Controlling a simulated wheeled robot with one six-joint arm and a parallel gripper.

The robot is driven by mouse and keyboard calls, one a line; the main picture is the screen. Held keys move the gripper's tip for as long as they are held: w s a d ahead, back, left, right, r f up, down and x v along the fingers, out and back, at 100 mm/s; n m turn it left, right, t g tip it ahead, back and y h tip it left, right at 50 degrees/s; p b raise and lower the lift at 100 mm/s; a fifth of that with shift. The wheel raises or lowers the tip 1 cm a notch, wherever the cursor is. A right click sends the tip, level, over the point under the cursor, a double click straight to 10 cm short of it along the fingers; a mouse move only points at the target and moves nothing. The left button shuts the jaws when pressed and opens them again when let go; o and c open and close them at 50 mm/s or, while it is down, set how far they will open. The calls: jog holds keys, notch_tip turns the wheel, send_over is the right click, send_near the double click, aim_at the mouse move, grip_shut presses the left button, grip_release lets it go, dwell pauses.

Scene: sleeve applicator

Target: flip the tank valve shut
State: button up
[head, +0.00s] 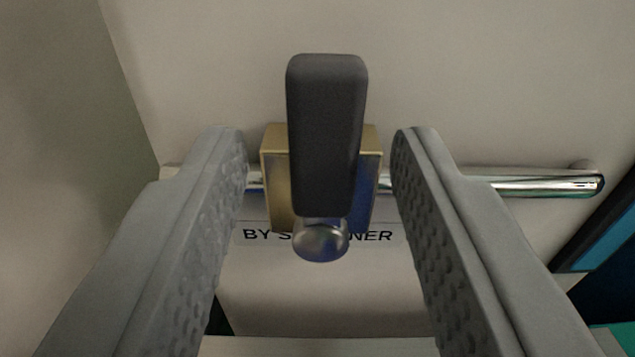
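The tank valve has a brass body (272,188) and a dark grey lever handle (326,135). The lever points upward in the picture from a round silver knob (321,241) at its lower end. The valve sits in line with a horizontal chrome pipe (540,186). My gripper (318,145) is open, with one grey ridged finger to the left of the valve and one to the right. A visible gap lies between each finger and the lever. How far the fingertips reach in depth is hard to tell.
A pale surface (470,75) lies behind the valve. A label (376,236) below the valve is partly hidden by the knob; "BY S" and "NER" show. A dark and blue panel (605,238) stands at the right edge. Space above the lever looks clear.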

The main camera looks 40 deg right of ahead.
jog(key=v, duration=1.7)
jog(key=shift+s+a, duration=0.15)
jog(key=s+a+r+n+t+y, duration=0.2)
jog(key=s+a+r+y, duration=0.15)
jog(key=s+r, duration=0.35)
jog(key=s+a+r+n+t+y, duration=0.2)
jog(key=s+a+r+y, duration=0.15)
jog(key=s+r, duration=0.3)
jog(key=s+a+r+n+y, duration=0.1)
jog(key=s+a, duration=0.1)
jog(key=s, duration=0.8)
jog(key=s+a+r+n+g+y, duration=0.1)
jog(key=s+a+y, duration=0.1)
jog(key=s, duration=0.9)
jog(key=shift+n+g, duration=0.3)
jog(key=shift+s, duration=0.15)
